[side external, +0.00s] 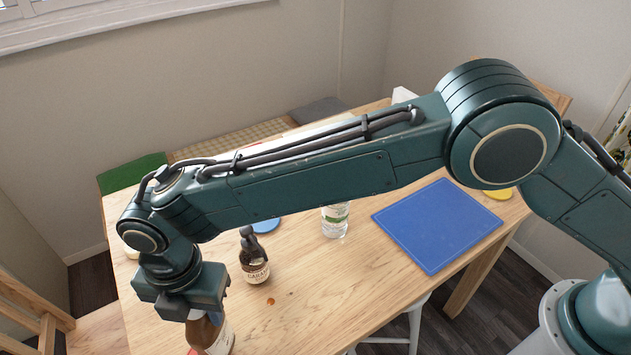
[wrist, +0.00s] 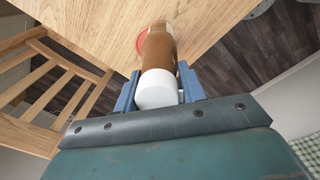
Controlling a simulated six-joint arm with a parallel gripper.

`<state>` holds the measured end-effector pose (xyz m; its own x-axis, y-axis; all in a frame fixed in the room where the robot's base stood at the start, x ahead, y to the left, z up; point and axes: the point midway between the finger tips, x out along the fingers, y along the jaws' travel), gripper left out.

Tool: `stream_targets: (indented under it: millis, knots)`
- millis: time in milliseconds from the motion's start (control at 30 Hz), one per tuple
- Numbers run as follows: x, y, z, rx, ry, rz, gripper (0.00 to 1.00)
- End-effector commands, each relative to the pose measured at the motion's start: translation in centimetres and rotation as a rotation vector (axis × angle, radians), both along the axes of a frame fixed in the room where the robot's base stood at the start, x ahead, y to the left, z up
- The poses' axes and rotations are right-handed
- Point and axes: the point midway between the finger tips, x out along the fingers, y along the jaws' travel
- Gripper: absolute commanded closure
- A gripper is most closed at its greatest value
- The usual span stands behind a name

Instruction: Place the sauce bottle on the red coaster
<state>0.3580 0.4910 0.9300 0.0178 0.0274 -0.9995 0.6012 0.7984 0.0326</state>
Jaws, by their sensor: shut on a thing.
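The sauce bottle (side external: 212,335) is brown with a pale label, at the bottom left of the side view. In the wrist view the bottle (wrist: 160,50) shows its white cap (wrist: 157,90) between the jaws. My gripper (wrist: 158,92) is shut on its cap end, and it also shows in the side view (side external: 200,312). The red coaster (wrist: 140,40) shows as a curved edge beside the bottle's far end in the wrist view, largely hidden behind it. I cannot tell whether the bottle's base touches it.
A second brown bottle (side external: 254,264) with a dark top stands right of my gripper. A clear labelled bottle (side external: 335,221), a blue coaster (side external: 266,225), a blue mat (side external: 437,226) and a yellow coaster (side external: 499,193) are on the wooden table (side external: 330,290). A wooden chair (wrist: 35,75) stands beside it.

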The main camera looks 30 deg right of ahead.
Motion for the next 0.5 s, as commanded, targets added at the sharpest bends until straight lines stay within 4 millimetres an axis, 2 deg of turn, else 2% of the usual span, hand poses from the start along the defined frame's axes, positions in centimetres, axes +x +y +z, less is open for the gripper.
stream_targets:
  millis: [200,500]
  knots:
    - [0.0,0.0,-1.7,0.002,-0.001,0.0,1.0]
    - [0.0,0.0,-1.7,0.002,-0.002,0.0,1.0]
